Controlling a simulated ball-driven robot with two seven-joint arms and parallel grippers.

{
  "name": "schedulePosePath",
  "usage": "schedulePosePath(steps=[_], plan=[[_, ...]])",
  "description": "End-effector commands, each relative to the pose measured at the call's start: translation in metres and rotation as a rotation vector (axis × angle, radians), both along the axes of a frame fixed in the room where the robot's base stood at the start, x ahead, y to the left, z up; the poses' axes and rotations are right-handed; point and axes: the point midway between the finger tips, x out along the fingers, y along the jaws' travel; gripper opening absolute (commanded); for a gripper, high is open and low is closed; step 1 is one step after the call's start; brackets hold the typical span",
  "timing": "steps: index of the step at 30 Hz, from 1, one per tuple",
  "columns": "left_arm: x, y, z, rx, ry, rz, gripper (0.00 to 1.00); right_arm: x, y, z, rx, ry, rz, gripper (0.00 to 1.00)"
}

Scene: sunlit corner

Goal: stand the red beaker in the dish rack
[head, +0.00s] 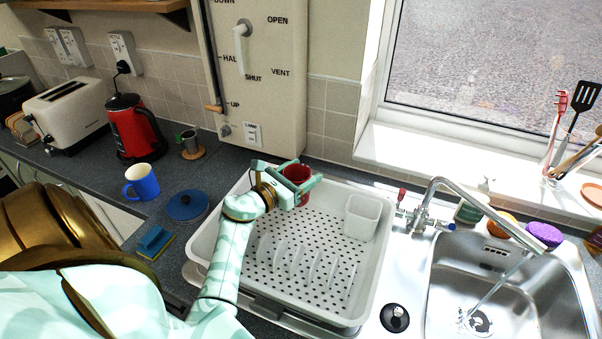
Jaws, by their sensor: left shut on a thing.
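The red beaker (298,174) is at the back left part of the dish rack, partly hidden behind my left gripper. My left gripper (303,186) is shut on the red beaker. I cannot tell whether the beaker touches the rack floor. The dish rack (367,270) is a pale grey tray with a perforated floor, a row of plate ribs at the front and a white cutlery cup (362,217) at its right side. My right gripper is not in view.
A blue mug (142,183), a round blue lid (187,206) and a blue sponge (154,242) lie left of the rack. A red kettle (133,128) and a toaster (68,113) stand behind. The sink (500,290) with its tap (432,200) is at the right.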

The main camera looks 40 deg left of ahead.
Motion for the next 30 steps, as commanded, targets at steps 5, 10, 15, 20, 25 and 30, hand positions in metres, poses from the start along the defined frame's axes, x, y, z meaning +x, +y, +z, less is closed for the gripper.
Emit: schedulePosePath(steps=[5,10,15,20,25,30], plan=[[0.0,0.001,-0.007,0.001,0.001,0.001,0.41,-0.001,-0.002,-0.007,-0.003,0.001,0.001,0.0],[0.0,0.0,-0.009,0.001,0.001,0.0,0.41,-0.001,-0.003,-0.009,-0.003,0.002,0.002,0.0],[0.0,0.0,-0.009,0.001,0.001,0.0,0.86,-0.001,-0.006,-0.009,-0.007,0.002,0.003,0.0],[0.0,0.0,-0.009,0.0,0.001,0.0,0.86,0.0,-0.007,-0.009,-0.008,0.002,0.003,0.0],[0.0,0.0,0.001,-0.001,-0.002,0.002,0.86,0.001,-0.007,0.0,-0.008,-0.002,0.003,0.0],[-0.027,0.003,0.001,0.004,0.006,0.001,0.86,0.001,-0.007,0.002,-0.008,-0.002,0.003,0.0]])
